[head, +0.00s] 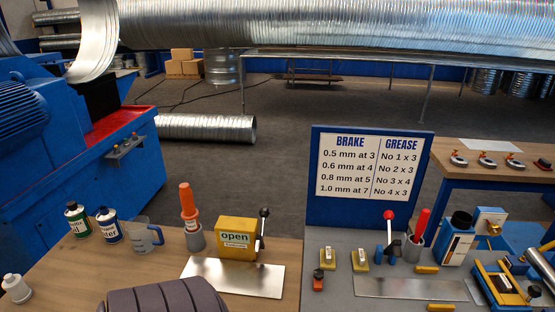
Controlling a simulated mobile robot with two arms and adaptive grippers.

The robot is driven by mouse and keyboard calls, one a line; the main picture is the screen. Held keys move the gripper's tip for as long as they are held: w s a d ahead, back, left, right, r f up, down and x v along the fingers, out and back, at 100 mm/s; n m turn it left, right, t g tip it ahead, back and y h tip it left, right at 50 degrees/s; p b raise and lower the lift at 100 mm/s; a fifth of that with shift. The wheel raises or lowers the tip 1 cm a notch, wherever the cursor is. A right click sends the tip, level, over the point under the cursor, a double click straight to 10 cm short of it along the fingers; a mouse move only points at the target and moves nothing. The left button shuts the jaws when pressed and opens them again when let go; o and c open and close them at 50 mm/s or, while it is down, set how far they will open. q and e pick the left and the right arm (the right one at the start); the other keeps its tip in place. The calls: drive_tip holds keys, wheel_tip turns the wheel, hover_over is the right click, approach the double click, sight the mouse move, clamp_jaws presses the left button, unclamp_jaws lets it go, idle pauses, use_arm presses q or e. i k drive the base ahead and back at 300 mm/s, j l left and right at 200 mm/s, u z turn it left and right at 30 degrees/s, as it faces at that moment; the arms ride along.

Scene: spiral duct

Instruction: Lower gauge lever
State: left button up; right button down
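A yellow box (236,238) with a display reading "open" stands on the wooden bench at centre-left. A lever (262,228) with a black ball knob stands upright at its right side, knob at the top. A flat metal sheet (233,278) lies on the bench at the foot of the box. Another lever (389,228) with a red ball knob stands upright on the grey panel to the right. No label marks either lever as the gauge lever. Neither of my grippers shows in the head view.
An orange-tipped tool stands in a grey cup (195,238) left of the box. Two bottles (77,219) and a clear jug (146,236) stand further left. A blue sign (369,166) lists brake and grease values. Yellow blocks and a second sheet (412,289) lie on the grey panel.

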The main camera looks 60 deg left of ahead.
sight(264, 213)
drive_tip(key=u, duration=1.95)
drive_tip(key=j+z, duration=0.1)
drive_tip(key=z, duration=0.3)
drive_tip(key=k+j+z, duration=0.1)
drive_tip(key=z, duration=0.25)
drive_tip(key=j+z, duration=0.1)
drive_tip(key=z, duration=0.3)
drive_tip(key=k+z, duration=0.15)
drive_tip(key=z, duration=0.25)
